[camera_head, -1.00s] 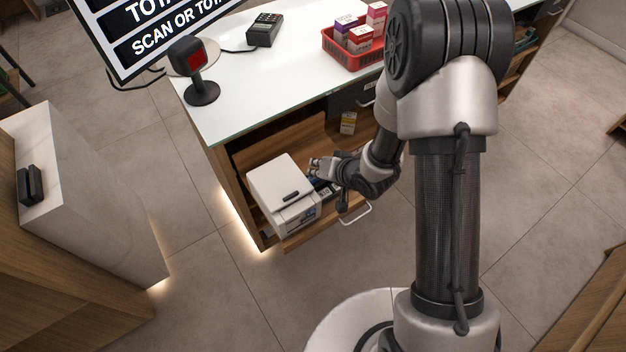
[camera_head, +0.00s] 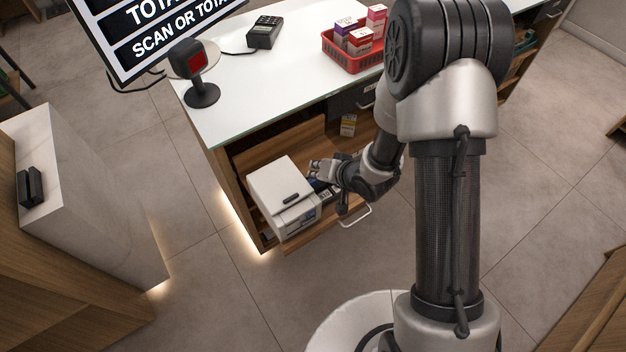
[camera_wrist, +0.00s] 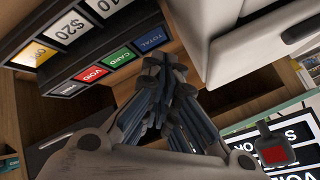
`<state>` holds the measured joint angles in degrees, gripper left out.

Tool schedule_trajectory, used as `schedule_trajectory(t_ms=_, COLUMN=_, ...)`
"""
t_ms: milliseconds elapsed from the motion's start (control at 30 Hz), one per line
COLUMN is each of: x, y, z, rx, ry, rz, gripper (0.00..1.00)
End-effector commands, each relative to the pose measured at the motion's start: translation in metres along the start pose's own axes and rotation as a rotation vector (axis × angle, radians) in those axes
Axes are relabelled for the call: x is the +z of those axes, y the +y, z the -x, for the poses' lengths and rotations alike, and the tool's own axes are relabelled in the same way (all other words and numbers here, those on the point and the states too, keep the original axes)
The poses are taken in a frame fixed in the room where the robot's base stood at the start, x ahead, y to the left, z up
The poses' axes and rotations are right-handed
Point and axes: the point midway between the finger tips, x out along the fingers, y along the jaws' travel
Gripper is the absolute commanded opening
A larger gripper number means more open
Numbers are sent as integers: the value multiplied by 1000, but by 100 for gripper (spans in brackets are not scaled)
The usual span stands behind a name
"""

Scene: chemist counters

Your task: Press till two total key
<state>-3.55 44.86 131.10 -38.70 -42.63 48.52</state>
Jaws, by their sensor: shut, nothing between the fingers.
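The blue TOTAL key (camera_wrist: 152,39) shows in the wrist view at the end of a row on a dark key panel (camera_wrist: 140,22). The green CARD key (camera_wrist: 119,58) and red VOID key (camera_wrist: 93,74) sit beside it. My gripper (camera_wrist: 168,82) is shut and empty, its fingertips close to the TOTAL key in the picture. I cannot tell whether they touch it. In the head view my gripper (camera_head: 316,169) is just right of a white printer-like box (camera_head: 280,182). The keys are mostly hidden there behind my gripper.
The white box stands at the counter's open front, close to my gripper. A scanner (camera_head: 203,92), a card terminal (camera_head: 264,32) and a red basket (camera_head: 348,62) of boxes stand on the counter top. A metal handle (camera_head: 357,217) sticks out below my wrist.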

Motion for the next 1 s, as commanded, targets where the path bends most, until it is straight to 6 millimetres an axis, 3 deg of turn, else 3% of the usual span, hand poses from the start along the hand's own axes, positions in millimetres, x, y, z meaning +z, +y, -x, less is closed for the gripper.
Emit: schedule_trajectory(t_ms=1000, x=5, y=5, z=-7, rx=0, ry=0, rz=0, gripper=0)
